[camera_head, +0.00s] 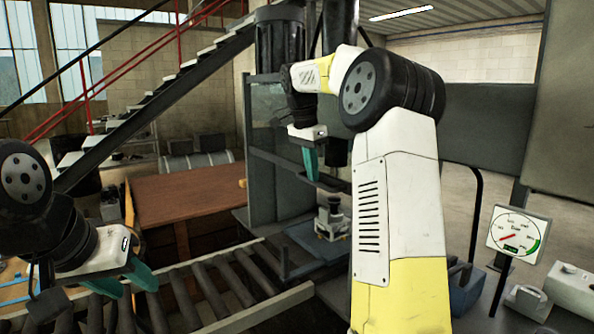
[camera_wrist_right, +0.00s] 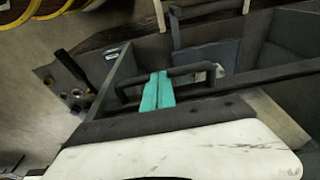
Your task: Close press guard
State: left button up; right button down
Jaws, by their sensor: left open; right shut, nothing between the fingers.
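The press (camera_head: 282,40) stands at the centre of the head view, a tall dark frame with a cylinder on top. What looks like its guard is the grey framed panel (camera_head: 264,115) at its left side. A dark bar handle (camera_wrist_right: 205,70) on a dark rail shows in the right wrist view. My right gripper (camera_head: 310,163) is at the press front; its teal fingers are together over the handle (camera_wrist_right: 157,92), with nothing visible between them. I cannot tell whether they touch it. My left gripper (camera_head: 130,286) is open and empty above the roller conveyor, away from the press. My right arm hides part of the press.
The roller conveyor (camera_head: 262,312) runs along the lower left. A brown-topped table (camera_head: 185,193) stands behind it. A small pale part (camera_head: 332,222) sits low in the press. A dial gauge (camera_head: 515,236) and grey boxes (camera_head: 574,289) are at right. Stairs rise at back left.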

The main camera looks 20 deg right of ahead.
notch_tip(320, 180, down, 31)
jog(key=shift+s+r, duration=0.15)
jog(key=shift+s, duration=0.05)
dwell(0.3)
